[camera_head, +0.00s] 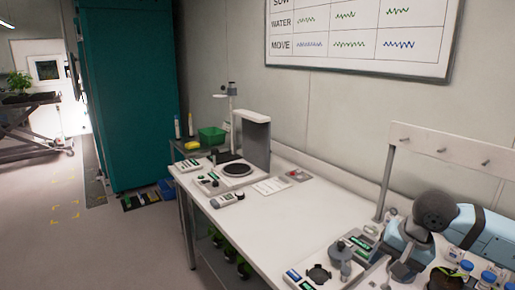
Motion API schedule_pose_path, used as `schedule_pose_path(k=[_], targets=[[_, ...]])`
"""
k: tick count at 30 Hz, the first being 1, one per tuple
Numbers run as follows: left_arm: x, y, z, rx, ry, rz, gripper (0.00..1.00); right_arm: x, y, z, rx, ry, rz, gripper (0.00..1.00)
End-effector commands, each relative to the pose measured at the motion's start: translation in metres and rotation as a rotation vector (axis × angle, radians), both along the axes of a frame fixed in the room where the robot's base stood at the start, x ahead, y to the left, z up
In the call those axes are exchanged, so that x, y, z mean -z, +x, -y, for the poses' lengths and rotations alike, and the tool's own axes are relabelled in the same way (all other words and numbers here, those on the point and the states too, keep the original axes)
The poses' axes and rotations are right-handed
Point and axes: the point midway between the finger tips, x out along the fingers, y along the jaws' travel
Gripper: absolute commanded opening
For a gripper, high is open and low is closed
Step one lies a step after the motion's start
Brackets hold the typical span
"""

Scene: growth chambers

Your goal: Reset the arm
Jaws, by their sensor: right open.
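My right arm comes in from the right edge, with blue and white links and a dark grey round joint. My right gripper (402,269) is small in the picture, low over the right end of the white bench (325,218). Its jaws are open, and I see nothing held between them. My left arm and left gripper are not in view.
Small instruments (317,273) and several blue-capped bottles (466,267) stand close around the right arm. A peg rail (440,149) is on the wall behind. A round-plate device (238,169) stands at the bench's far end.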

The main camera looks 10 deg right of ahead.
Motion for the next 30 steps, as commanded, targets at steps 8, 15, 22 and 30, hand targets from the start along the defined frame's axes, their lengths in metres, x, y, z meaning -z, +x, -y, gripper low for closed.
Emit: schedule_pose_path(k=[8, 15, 22, 30], targets=[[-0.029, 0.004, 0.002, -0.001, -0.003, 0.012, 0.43, 0.019, -0.047, -0.159, 0.333, 0.85, -0.48, 0.64], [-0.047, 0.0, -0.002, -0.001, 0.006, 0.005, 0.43, -0.004, -0.055, -0.218, 0.958, 1.57, -1.252, 0.64], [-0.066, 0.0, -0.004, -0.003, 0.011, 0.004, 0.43, 0.051, -0.051, -0.19, -1.442, -1.67, 1.796, 0.64], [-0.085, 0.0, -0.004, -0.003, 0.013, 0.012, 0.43, 0.187, -0.135, -0.156, -0.915, -0.712, 1.114, 0.64]])
